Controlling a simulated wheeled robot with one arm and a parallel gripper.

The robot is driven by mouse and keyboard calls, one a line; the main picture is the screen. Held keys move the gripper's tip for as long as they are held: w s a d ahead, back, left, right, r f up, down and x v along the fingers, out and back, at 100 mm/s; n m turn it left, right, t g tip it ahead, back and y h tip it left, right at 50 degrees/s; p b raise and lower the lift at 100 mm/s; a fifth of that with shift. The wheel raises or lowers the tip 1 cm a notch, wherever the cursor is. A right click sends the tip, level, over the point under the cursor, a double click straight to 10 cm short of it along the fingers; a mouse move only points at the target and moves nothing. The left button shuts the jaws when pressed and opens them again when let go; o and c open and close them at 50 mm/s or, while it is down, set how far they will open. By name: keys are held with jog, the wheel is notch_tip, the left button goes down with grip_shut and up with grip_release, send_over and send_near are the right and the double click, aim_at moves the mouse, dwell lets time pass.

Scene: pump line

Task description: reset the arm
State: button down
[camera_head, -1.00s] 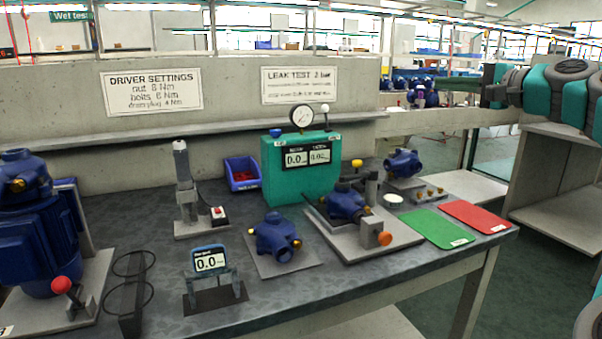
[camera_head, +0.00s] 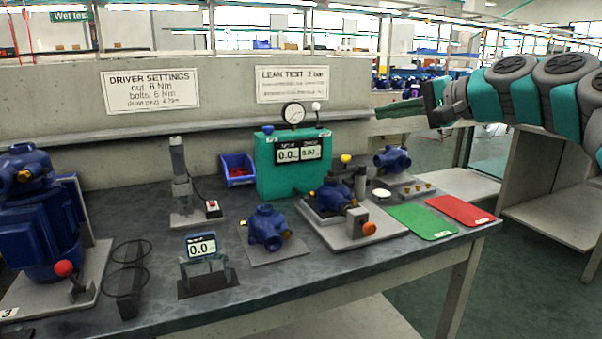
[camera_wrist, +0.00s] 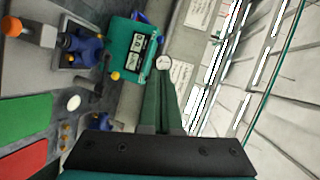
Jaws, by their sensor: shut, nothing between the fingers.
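My arm reaches in from the right in the head view, and my gripper (camera_head: 378,112) points left, high over the back right of the bench. Its green fingers are together with nothing between them. In the wrist view my gripper (camera_wrist: 164,72) also shows shut, its fingertips near the gauge in the picture. It is apart from everything on the bench.
The bench (camera_head: 330,270) carries a green leak tester (camera_head: 290,175), a clamped blue pump (camera_head: 333,196), another blue pump (camera_head: 266,228), a green mat (camera_head: 421,221) and a red mat (camera_head: 459,210). A concrete wall (camera_head: 225,110) stands behind. Open floor lies to the right.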

jog(key=s+a+f+n+g+h, duration=0.2)
jog(key=s+a+f+n+g, duration=0.15)
jog(key=s+a+f, duration=0.45)
jog(key=s+a+f+n+g+h, duration=0.2)
jog(key=s+a+f+g, duration=0.2)
jog(key=s+f, duration=0.75)
jog(key=s+d+f+n+g+h, duration=0.1)
jog(key=s+d+f, duration=0.4)
jog(key=s+f, duration=0.5)
jog(key=s+d+f+n+g+h, duration=0.1)
jog(key=s+d+f+g+h, duration=0.2)
jog(key=s+f, duration=0.8)
jog(key=shift+s+d+f+g+h, duration=0.15)
jog(key=shift+s+d+g+h, duration=0.2)
jog(key=shift+s+d+h, duration=0.6)
jog(key=shift+w+h, duration=0.25)
